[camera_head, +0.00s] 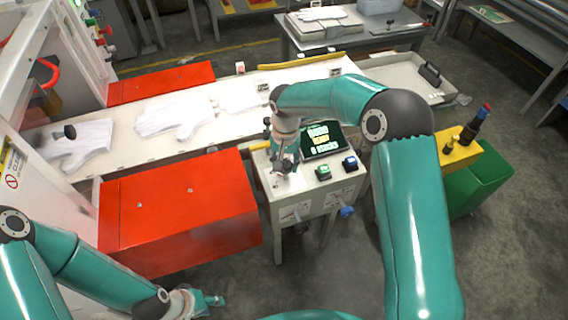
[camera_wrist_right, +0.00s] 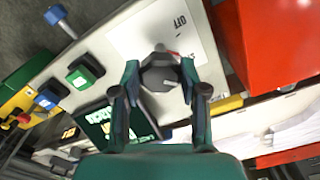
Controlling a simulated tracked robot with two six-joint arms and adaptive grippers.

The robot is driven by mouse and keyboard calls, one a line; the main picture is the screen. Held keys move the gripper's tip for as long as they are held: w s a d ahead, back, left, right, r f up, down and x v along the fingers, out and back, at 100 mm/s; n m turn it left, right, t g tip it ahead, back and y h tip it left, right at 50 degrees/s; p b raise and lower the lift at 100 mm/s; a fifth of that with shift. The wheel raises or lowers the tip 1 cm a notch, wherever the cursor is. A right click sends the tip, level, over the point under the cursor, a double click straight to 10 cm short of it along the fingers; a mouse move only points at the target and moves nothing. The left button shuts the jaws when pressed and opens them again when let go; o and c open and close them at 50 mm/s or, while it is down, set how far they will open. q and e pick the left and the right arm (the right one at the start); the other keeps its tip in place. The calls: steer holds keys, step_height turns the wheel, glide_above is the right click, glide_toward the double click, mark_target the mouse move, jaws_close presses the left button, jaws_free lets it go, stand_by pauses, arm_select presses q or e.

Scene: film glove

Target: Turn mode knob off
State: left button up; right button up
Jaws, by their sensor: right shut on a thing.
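The mode knob (camera_wrist_right: 158,76) is a dark grey round knob on the white control box (camera_head: 265,180). A red mark shows beside it on a white label with black lettering, partly cut off by the right wrist view. My right gripper (camera_head: 284,163) reaches down onto the box top. In the right wrist view its two fingers (camera_wrist_right: 159,72) are closed around the knob, one on each side. In the head view the gripper largely hides the knob. My left gripper (camera_head: 208,300) hangs low at the bottom left, away from the box; its jaw opening is unclear.
A lit display (camera_head: 322,140), a green button (camera_head: 323,171) and a blue button (camera_head: 350,163) sit beside the knob. A blue knob (camera_head: 346,211) is on the box's front. A red cover (camera_head: 180,205) stands left. White gloves (camera_head: 175,118) lie on the conveyor behind.

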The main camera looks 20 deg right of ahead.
steer(key=n+b, duration=0.1)
steer(key=n, duration=0.9)
steer(key=shift+w+n, duration=0.1)
steer(key=shift+n, duration=0.3)
steer(key=shift+d, duration=0.1)
steer(key=o, duration=1.1)
steer(key=shift+o, duration=0.2)
step_height(320, 180, up, 12)
steer(key=shift+d+f, duration=0.1)
